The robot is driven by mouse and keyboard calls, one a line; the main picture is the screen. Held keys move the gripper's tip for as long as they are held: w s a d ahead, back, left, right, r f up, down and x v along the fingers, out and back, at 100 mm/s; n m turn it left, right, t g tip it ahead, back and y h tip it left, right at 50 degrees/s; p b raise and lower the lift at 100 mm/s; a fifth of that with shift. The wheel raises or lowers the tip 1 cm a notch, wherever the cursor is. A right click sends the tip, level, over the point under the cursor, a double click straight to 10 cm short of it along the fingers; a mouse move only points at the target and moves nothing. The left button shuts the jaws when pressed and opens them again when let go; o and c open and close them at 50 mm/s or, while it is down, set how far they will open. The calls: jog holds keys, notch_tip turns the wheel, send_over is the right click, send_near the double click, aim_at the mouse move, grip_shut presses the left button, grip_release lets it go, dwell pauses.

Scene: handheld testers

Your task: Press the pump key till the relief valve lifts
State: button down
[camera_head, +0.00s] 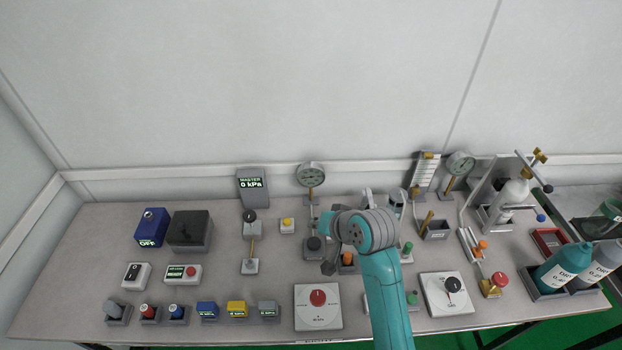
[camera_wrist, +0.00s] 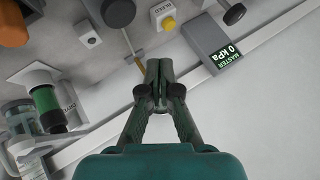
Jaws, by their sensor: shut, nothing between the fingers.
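My gripper (camera_head: 328,267) is shut and empty, dark fingers together, above the middle of the bench. In the wrist view its fingertips (camera_wrist: 159,66) point toward a thin brass stem and the bench. The master display (camera_head: 252,185) reads 0 kPa, and it also shows in the wrist view (camera_wrist: 226,53). A yellow button (camera_wrist: 168,23) sits on a small labelled box near the fingertips. A dark round knob (camera_wrist: 118,12) and a small pale box with a grey button (camera_wrist: 90,40) are nearby. I cannot tell which of these is the pump key or the relief valve.
A dial gauge (camera_head: 311,175) stands behind my gripper. An orange knob (camera_head: 348,258) and a green-topped part (camera_head: 407,248) lie close to my arm. Bottles (camera_head: 560,267) stand at right. Bench between the left controls is clear.

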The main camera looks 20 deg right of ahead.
aim_at(316, 243)
jog(key=shift+r, duration=0.1)
dwell(0.7)
notch_tip(316, 243, up, 4)
jog(key=shift+f, duration=0.2)
jog(key=shift+f, duration=4.45)
jog(key=shift+f, duration=0.1)
jog(key=shift+f, duration=0.3)
